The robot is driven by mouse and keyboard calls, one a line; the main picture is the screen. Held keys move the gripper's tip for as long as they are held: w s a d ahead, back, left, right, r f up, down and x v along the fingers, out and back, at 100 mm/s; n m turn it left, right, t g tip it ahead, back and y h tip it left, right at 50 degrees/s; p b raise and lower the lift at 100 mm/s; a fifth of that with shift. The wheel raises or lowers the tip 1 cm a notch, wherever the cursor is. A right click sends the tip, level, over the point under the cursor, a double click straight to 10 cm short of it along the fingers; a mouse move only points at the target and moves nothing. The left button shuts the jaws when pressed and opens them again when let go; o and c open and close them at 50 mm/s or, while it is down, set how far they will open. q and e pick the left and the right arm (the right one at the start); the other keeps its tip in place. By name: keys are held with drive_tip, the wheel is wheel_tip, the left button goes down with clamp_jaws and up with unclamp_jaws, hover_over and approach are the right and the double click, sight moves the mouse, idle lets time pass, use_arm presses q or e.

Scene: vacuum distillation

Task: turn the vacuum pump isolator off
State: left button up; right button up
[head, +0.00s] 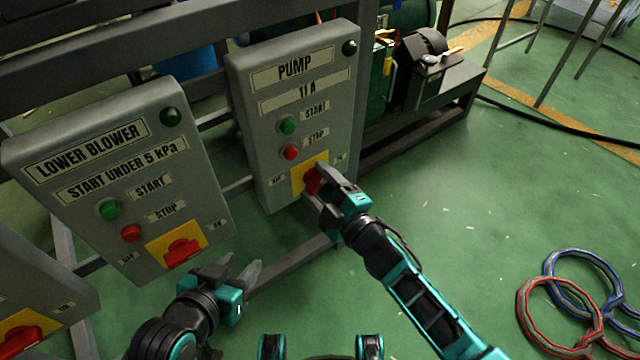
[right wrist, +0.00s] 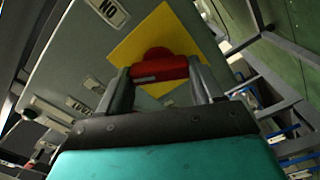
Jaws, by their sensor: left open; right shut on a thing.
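The pump panel (head: 297,110) is a grey box labelled "PUMP" and "11 A", with a green start button (head: 288,126) and a red stop button (head: 291,152). Its isolator is a red handle (head: 311,181) on a yellow plate (head: 298,178) at the panel's bottom. My right gripper (head: 318,184) is shut on the red handle. In the right wrist view the red handle (right wrist: 160,68) lies between both fingers, in front of the yellow plate (right wrist: 185,42). My left gripper (head: 250,270) is open and empty, below and right of the lower blower panel's isolator.
The lower blower panel (head: 75,175) stands left of the pump panel, with its own red isolator (head: 182,252). Another panel's red isolator (head: 20,342) shows at bottom left. Red (head: 555,318) and blue (head: 590,290) hoses lie coiled on the green floor at right.

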drive_tip(key=n, duration=0.3)
drive_tip(key=shift+f+n+b, duration=0.15)
drive_tip(key=shift+n+b, duration=0.15)
drive_tip(key=shift+b, duration=0.05)
drive_tip(key=shift+n, duration=1)
use_arm(q)
drive_tip(key=shift+d+f+b, duration=0.3)
drive_tip(key=shift+f, duration=0.05)
drive_tip(key=shift+r, duration=0.1)
use_arm(e)
drive_tip(key=shift+n, duration=0.3)
use_arm(q)
drive_tip(key=shift+w, duration=0.1)
use_arm(e)
drive_tip(key=o, duration=1)
drive_tip(key=shift+o, duration=0.2)
